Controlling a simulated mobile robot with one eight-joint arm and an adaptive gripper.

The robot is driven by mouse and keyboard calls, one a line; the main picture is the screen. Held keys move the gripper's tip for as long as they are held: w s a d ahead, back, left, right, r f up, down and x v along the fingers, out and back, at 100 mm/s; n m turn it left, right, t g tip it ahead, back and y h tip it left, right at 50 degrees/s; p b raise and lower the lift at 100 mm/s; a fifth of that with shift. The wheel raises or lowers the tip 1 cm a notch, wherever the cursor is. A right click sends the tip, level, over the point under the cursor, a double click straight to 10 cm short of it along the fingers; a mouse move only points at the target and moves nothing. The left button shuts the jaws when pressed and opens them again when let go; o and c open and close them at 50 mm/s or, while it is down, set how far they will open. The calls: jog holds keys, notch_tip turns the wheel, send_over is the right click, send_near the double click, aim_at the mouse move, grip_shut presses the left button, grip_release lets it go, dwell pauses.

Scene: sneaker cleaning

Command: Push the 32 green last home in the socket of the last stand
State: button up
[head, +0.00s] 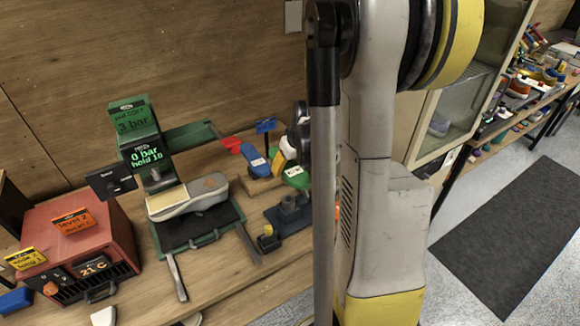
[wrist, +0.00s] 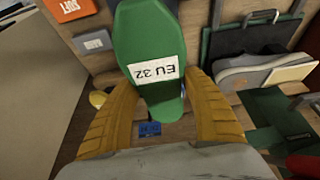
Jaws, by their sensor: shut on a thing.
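The green last (wrist: 145,40) has a white label reading EU 32. In the wrist view it lies between the two yellow ribbed fingers of my gripper (wrist: 160,88), which is shut on it. In the head view the green last (head: 297,180) shows beside my arm, above a dark stand (head: 289,214) with a raised post, which looks like the last stand. The socket is not visible, and I cannot tell whether the last touches the stand. My arm hides part of this area in the head view.
A green press (head: 140,140) holds a grey shoe (head: 190,197) to the left; the shoe also shows in the wrist view (wrist: 250,77). A red heater box (head: 75,240) stands farther left.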

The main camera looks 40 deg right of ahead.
aim_at(297, 174)
jog(key=shift+w+d, duration=0.1)
notch_tip(297, 174, down, 6)
jog(key=b, duration=0.5)
jog(key=shift+r+b, duration=0.1)
jog(key=shift+b, duration=0.2)
jog(key=shift+f+b, duration=2.35)
jog(key=shift+b, duration=0.1)
dwell(1.6)
jog(key=o, duration=1.5)
jog(key=v, duration=1.2)
jog(key=shift+s, duration=0.2)
